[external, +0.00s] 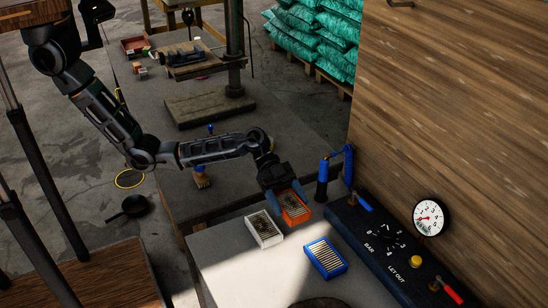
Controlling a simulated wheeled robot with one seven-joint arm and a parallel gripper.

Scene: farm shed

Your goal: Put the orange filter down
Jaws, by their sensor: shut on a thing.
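The orange filter (296,207) is a rectangular pleated block. My gripper (287,201) is shut on it, with the blue fingers at its two sides, near the far end of the pale bench top (235,272). I cannot tell whether the filter touches the bench or hangs just above it. A white filter (264,229) lies on the bench just left of and nearer than the orange one. A blue filter (325,258) lies nearer and to the right.
A dark panel (384,247) with a dial, knobs and levers runs along the bench's right side, below a gauge (429,218). A blue upright fitting (323,180) stands right of my gripper. The bench left of the blue filter is clear.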

